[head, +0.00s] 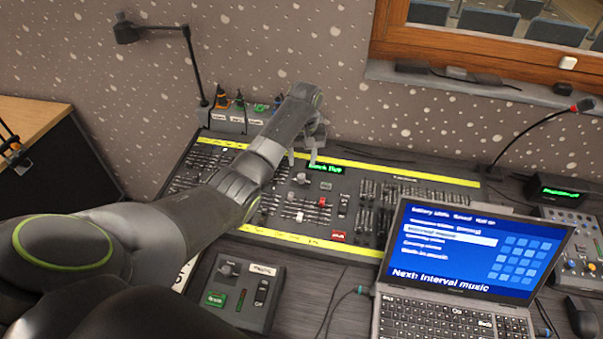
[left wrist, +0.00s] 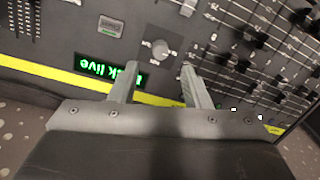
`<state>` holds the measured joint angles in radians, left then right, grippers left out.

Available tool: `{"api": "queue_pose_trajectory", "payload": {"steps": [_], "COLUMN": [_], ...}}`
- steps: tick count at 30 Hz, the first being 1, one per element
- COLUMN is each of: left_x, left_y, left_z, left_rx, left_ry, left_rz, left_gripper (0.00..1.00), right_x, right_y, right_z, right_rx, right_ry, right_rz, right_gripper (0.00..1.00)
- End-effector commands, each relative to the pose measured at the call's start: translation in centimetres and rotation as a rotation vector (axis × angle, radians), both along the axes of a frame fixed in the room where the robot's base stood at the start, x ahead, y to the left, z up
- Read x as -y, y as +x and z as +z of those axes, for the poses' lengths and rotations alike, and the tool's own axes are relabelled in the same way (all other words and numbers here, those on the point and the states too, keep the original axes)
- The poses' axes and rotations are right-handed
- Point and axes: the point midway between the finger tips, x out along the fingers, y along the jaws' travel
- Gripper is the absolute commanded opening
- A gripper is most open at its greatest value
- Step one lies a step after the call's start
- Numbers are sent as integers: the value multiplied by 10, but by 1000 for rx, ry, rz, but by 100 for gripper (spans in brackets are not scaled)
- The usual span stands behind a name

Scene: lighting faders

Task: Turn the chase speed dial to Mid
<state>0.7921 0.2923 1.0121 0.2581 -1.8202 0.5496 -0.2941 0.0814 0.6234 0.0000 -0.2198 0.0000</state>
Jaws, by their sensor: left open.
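The chase speed dial is most likely the small round grey knob (left wrist: 160,48) on a dark square plate with small labels around it. My left gripper (head: 302,160) reaches over the back of the console. In the left wrist view the left gripper (left wrist: 160,70) is open and empty, with the knob just beyond the gap between its fingertips. I see no contact. My right gripper is in neither view.
The lighting console (head: 420,181) has rows of faders on both sides of the knob. The green display (left wrist: 112,75) lies beside one finger. A laptop (head: 470,250) stands at front right, a small control box (head: 237,290) at front left, and a lamp (head: 190,70) behind.

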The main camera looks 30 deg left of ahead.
Motion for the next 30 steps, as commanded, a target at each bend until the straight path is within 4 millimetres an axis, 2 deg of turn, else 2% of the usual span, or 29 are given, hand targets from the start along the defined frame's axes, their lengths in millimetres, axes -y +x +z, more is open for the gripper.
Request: {"api": "queue_pose_trajectory", "payload": {"steps": [3,9,14,22,23,30], "left_x": [-1,-1,-2,-2,-2,-2], "left_y": [-2,-1,-2,-1,-1,-1], "left_z": [-25,-53,-62,-64,-64,-63], "left_rx": [-5,-3,-1,0,0,0], "left_ry": [-1,-1,0,0,0,0], "left_rz": [1,-1,0,-1,-1,0], "left_gripper": [43,43,43,43,42,10], "right_x": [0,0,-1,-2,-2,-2], "right_y": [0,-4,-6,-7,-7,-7], "right_z": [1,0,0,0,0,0], "right_rx": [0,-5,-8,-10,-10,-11], "right_ry": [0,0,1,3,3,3], "right_rz": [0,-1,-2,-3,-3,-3], "right_gripper": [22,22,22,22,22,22]}}
